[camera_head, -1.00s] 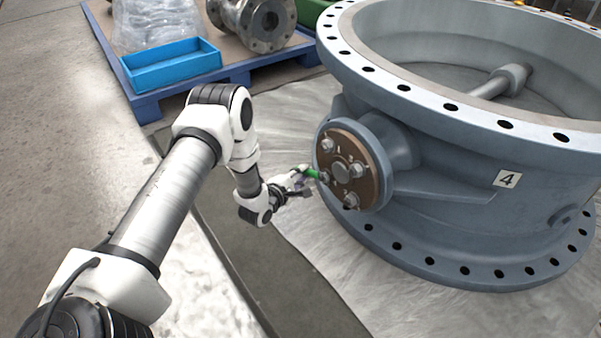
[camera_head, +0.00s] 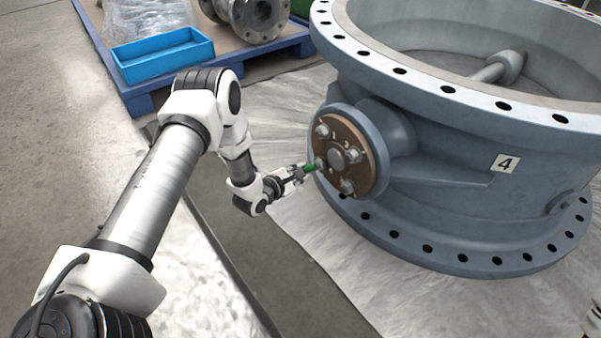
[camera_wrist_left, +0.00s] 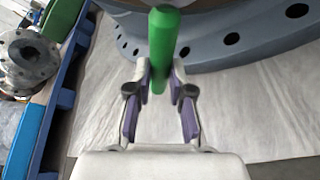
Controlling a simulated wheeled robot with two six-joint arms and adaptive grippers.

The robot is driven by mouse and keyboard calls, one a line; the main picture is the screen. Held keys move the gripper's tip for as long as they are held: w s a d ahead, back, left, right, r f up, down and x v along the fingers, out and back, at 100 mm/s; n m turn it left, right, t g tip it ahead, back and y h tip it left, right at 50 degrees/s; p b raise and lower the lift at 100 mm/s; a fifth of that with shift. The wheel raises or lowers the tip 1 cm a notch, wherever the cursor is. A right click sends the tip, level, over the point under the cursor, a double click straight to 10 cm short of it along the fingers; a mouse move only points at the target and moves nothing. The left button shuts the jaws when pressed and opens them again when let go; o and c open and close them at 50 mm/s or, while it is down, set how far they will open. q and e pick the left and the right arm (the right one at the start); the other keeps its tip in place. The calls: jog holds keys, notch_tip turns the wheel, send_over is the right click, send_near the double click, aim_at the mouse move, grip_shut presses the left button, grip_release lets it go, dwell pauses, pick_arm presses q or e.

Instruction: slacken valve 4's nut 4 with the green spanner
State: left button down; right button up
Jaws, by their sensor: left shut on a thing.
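Valve 4 is the big blue-grey valve body (camera_head: 440,160) with a "4" label (camera_head: 505,164). Its side flange carries a brown round plate (camera_head: 336,178) with several nuts around a central boss (camera_head: 337,159). My left gripper (camera_head: 296,175) is shut on the green spanner (camera_head: 309,168), left of the plate. The spanner's far end is beside the plate's left nut (camera_head: 320,163); I cannot tell whether it is seated on it. The left wrist view shows the green handle (camera_wrist_left: 162,45) between the fingers (camera_wrist_left: 160,75), hiding the spanner's head.
A blue pallet (camera_head: 270,50) at the back holds a blue tray (camera_head: 160,60), a wrapped bundle (camera_head: 145,22) and a grey flanged fitting (camera_head: 255,18). A pale sheet (camera_head: 300,235) lies under the valve. The floor left of my arm is clear.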

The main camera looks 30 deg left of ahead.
pick_arm(q)
jog(key=shift+s, duration=0.1)
pick_arm(e)
jog(key=shift+r, duration=0.1)
pick_arm(q)
jog(key=s, duration=0.1)
jog(key=s+a+p, duration=0.1)
jog(key=s, duration=0.1)
jog(key=shift+a, duration=0.15)
pick_arm(e)
jog(key=shift+r, duration=0.6)
jog(key=shift+s, duration=0.1)
pick_arm(q)
notch_tip(320, 180, up, 8)
jog(key=w+a+m+t+y+p, duration=0.1)
jog(key=m+t+p, duration=0.3)
jog(key=m, duration=0.6)
jog(key=shift+a+r+t+y, duration=0.25)
jog(key=shift+a+t+y, duration=0.2)
jog(key=shift+a, duration=0.25)
pick_arm(e)
jog(key=r, duration=0.2)
jog(key=s+r, duration=0.1)
jog(key=shift+s+r, duration=0.2)
jog(key=shift+r, duration=0.2)
